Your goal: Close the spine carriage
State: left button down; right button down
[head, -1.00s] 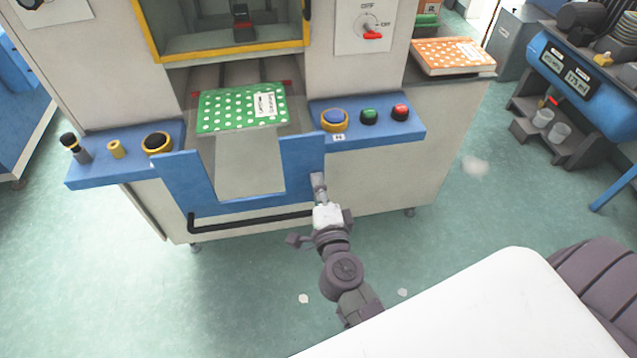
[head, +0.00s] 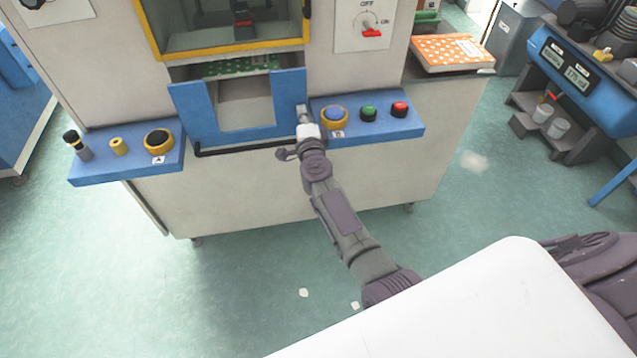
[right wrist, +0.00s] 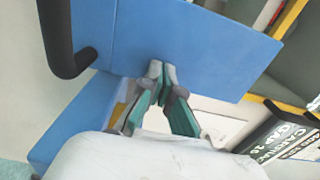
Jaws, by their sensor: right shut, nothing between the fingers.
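The spine carriage (head: 240,132) is a blue U-shaped front with a black bar handle (head: 245,147) along its lower edge. It sits close against the machine, between the two blue button panels. A green dotted book (head: 240,67) lies behind it, partly hidden under the machine's opening. My right gripper (head: 303,110) is at the right part of the carriage front. In the right wrist view its fingers (right wrist: 156,70) are shut with nothing between them, their tips at the blue panel (right wrist: 195,42). The black handle (right wrist: 62,50) is to the left there. My left gripper is not in view.
The right button panel (head: 385,128) with blue, green and red buttons is just right of my right gripper. The left panel (head: 130,168) holds a black button and knobs. An orange dotted book (head: 452,53) lies on a side shelf.

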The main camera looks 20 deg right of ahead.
aim_at(300, 104)
jog(key=shift+b+x, duration=0.55)
jog(key=shift+x, duration=1.6)
jog(key=shift+a, duration=0.1)
jog(key=shift+f, duration=0.1)
